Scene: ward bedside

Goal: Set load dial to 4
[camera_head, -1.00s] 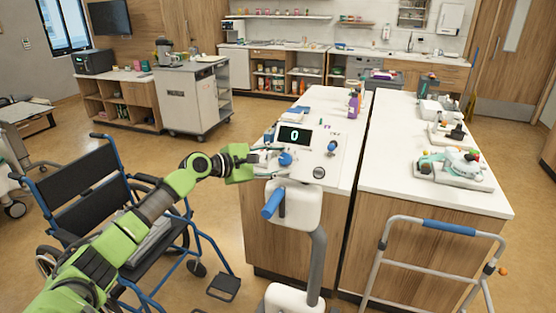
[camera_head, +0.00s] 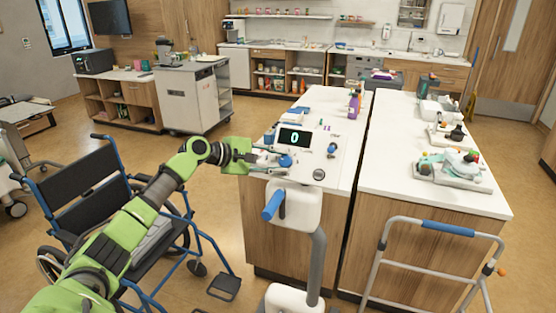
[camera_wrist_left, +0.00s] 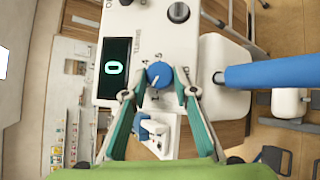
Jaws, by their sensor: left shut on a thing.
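The load dial (camera_head: 285,161) is a blue round knob on a white panel. It also shows in the left wrist view (camera_wrist_left: 159,74), with small printed marks around it, some hard to read. The black display (camera_head: 294,137) next to it reads 0, as it does in the wrist view (camera_wrist_left: 114,67). My left gripper (camera_head: 280,158) reaches in from the left at the knob. In the wrist view its two green fingers (camera_wrist_left: 160,88) stand on either side of the knob, shut on it. My right gripper is not in view.
A second blue knob (camera_head: 331,149) and a dark round knob (camera_head: 319,174) sit on the same panel. A blue handle (camera_head: 271,205) projects below in front. A wheelchair (camera_head: 95,195) stands at the left and a walker (camera_head: 435,260) at the right.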

